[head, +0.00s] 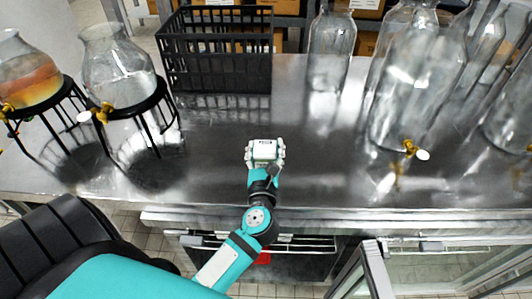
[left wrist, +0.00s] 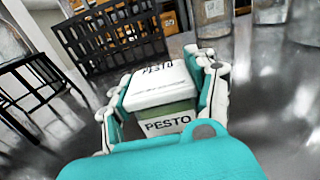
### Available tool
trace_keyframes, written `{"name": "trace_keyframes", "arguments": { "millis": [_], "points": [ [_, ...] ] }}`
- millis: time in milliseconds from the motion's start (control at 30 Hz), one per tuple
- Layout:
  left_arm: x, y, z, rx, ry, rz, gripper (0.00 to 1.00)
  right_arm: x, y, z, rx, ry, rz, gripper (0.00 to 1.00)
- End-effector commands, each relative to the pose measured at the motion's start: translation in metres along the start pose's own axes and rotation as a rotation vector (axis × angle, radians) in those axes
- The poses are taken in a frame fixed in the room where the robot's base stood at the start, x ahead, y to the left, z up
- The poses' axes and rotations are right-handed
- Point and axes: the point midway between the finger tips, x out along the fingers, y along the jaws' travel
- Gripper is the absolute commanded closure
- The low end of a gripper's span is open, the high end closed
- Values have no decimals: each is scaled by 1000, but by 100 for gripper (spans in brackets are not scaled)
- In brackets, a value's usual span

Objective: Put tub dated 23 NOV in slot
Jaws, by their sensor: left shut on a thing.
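My left gripper (head: 265,153) is shut on a small tub (head: 265,148) with a white lid, over the steel counter. In the left wrist view the tub (left wrist: 165,88) sits between the two fingers of my left gripper (left wrist: 163,80). Its lid and its greenish front both read PESTO. I cannot read a date on it. I cannot tell whether its base touches the counter. No slot can be made out clearly in either view. My right gripper is not in view.
A black open-grid crate (head: 216,55) stands at the back of the steel counter (head: 225,180). Glass jars on black stands (head: 118,70) are at the left. Glass bottles (head: 330,50) and a large jar with a brass tap (head: 415,90) stand at the right. The middle is clear.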

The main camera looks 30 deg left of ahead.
Motion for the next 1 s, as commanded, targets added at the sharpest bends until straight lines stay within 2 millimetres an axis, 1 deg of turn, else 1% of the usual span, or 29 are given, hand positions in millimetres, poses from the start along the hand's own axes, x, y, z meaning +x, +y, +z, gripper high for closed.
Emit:
{"name": "trace_keyframes", "arguments": {
  "millis": [167,200,300,400,700,833,867,1000],
  "points": [
    [12,-1,0,1,-3,0,82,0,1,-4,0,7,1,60],
    [15,-1,-4,1,-2,0,82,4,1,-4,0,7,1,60],
    [13,-1,-26,1,-1,-1,82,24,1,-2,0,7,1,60],
    [13,-1,-38,1,-2,-2,82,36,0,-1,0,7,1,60],
    [12,-1,-36,0,-1,-1,82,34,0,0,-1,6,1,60],
    [12,-1,-40,0,-1,-1,82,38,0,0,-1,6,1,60],
    [12,-1,-40,0,0,-1,40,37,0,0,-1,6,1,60],
    [12,-1,-39,0,0,-1,22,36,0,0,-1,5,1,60]
  ]
}}
